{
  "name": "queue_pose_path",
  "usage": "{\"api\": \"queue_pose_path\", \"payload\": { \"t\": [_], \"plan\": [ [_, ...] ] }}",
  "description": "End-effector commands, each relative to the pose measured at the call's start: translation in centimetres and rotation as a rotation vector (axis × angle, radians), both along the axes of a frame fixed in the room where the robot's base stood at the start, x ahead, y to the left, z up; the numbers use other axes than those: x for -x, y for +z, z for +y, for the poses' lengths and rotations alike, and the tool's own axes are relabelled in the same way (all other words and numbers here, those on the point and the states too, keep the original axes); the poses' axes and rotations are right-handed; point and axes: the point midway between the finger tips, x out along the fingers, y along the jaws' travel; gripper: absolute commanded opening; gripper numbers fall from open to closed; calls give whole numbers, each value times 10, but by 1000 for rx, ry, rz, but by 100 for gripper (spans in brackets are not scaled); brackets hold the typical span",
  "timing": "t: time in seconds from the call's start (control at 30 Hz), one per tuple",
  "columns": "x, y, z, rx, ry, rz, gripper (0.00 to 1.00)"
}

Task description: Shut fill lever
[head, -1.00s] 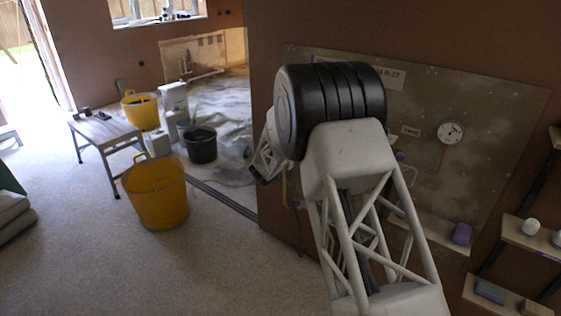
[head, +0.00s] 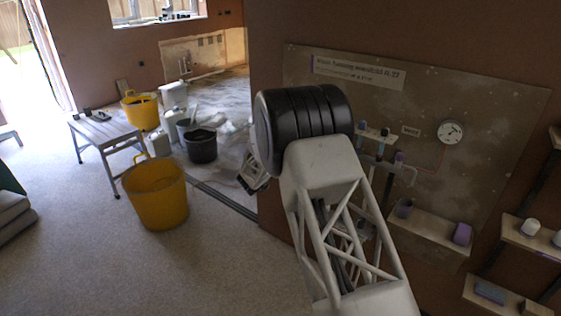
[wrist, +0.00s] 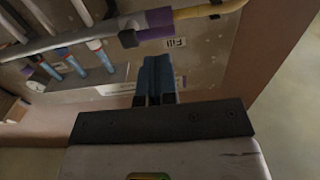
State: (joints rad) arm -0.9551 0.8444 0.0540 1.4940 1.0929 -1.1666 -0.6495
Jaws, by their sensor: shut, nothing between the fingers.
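In the wrist view, my gripper (wrist: 156,62) has its blue-grey fingers together and empty, pointing at the panel. A white label reading "Fill" (wrist: 176,43) is just beyond and to the right of the fingertips. A purple piece (wrist: 157,19), which looks like the fill lever or its sleeve, sits on the pipe just past the fingertips, with a dark block at its left. Its exact position is unclear. The fingertips look close to it; I cannot tell whether they touch. In the head view, my arm hides the fill area and the fingers cannot be made out.
The wall panel (head: 500,105) carries a round gauge (head: 451,131) and pipework. A shelf (head: 430,232) holds a purple block (head: 462,234). A yellow hose (wrist: 205,9) joins the purple piece. Yellow tubs (head: 157,197) and a bench stand on the floor at left.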

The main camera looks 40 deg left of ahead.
Motion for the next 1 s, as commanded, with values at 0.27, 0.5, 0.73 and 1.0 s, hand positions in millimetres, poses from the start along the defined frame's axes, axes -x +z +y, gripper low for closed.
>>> {"api": "queue_pose_path", "payload": {
  "t": [0.27,0.5,0.73,1.0],
  "plan": [
    [-22,0,-1,-1,-1,0,0],
    [-46,0,0,0,-1,-1,0],
    [-70,0,-1,-1,-1,-1,0],
    [-97,0,-1,0,-1,0,0]
  ]
}}
